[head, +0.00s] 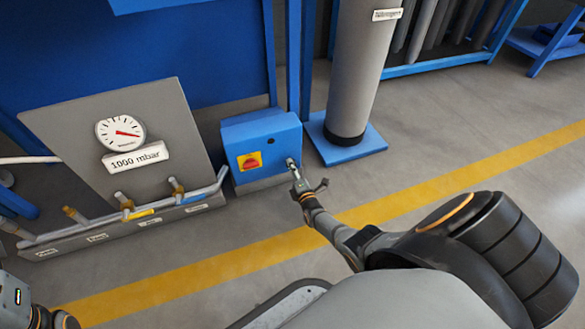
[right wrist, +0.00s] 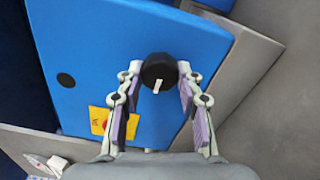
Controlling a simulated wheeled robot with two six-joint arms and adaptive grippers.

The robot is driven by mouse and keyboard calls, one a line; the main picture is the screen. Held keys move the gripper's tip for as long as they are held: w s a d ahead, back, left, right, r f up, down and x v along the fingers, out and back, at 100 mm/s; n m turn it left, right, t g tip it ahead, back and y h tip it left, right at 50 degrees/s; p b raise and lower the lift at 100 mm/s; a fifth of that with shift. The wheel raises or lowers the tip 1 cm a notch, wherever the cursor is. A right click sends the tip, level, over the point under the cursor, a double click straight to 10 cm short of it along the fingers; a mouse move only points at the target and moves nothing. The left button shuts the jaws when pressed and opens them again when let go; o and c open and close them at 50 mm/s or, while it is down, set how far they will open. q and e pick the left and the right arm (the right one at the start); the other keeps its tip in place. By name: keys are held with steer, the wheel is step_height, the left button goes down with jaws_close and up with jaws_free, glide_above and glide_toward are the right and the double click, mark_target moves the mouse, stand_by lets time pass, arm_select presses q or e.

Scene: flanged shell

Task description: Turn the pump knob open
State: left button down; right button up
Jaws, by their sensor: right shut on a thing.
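The pump is a blue box (head: 258,140) on the floor, with a yellow plate bearing a red switch (head: 250,161) on its front. The black pump knob (right wrist: 159,70) has a white pointer mark, which points nearly straight down in the right wrist view. My right gripper (head: 294,172) reaches the right side of the box's front face. In the right wrist view its fingers (right wrist: 160,78) are shut on the knob, one on each side. In the head view the gripper mostly hides the knob. Part of my left arm shows at the bottom left, but its gripper does not.
A grey panel with a gauge (head: 121,132) and a "1000 mbar" label (head: 136,158) stands left of the box, with pipes and brass valves below. A grey cylinder (head: 361,70) stands close to the right on a blue base. The floor in front is clear, crossed by a yellow line.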

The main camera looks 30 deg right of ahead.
stand_by(0.5)
steer(key=o, duration=1.2)
steer(key=shift+c, duration=0.2)
steer(key=v, duration=1.2)
steer(key=shift+f, duration=0.1)
